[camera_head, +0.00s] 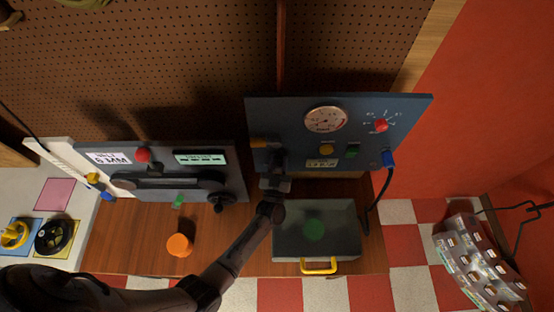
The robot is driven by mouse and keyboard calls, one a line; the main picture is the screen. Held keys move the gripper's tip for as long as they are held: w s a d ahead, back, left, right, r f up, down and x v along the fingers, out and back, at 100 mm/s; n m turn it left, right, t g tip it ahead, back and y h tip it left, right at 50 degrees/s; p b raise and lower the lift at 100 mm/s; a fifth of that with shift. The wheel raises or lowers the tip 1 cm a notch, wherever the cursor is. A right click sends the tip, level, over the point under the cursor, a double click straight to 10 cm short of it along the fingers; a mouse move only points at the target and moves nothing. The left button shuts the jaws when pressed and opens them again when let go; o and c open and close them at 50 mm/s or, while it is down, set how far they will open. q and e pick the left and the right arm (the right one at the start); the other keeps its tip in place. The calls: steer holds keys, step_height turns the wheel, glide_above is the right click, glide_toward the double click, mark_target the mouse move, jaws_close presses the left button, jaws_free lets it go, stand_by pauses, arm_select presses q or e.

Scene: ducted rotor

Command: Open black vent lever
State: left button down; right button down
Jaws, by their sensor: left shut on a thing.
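My left arm reaches up from the bottom left to the lower left part of the blue-grey gauge panel (230,0). My left gripper (277,166) is there, shut on a dark part that looks like the black vent lever (278,154). The gripper and wrist hide most of that part, so its angle is hard to tell. A small orange-yellow mark (258,143) shows just left of it. My right gripper is not in view.
The panel also carries a round gauge (326,119), a red knob (381,125) and a blue plug (389,158) with a black cable. A grey case (290,240) and an orange cylinder (179,245) stand below. Another panel (235,186) stands left.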

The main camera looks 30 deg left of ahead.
arm_select(q)
steer(key=shift+d+m, duration=0.1)
steer(key=shift+m, duration=0.3)
steer(key=c, duration=0.9)
jaws_free()
steer(key=shift+w, duration=0.1)
steer(key=shift+o, duration=0.2)
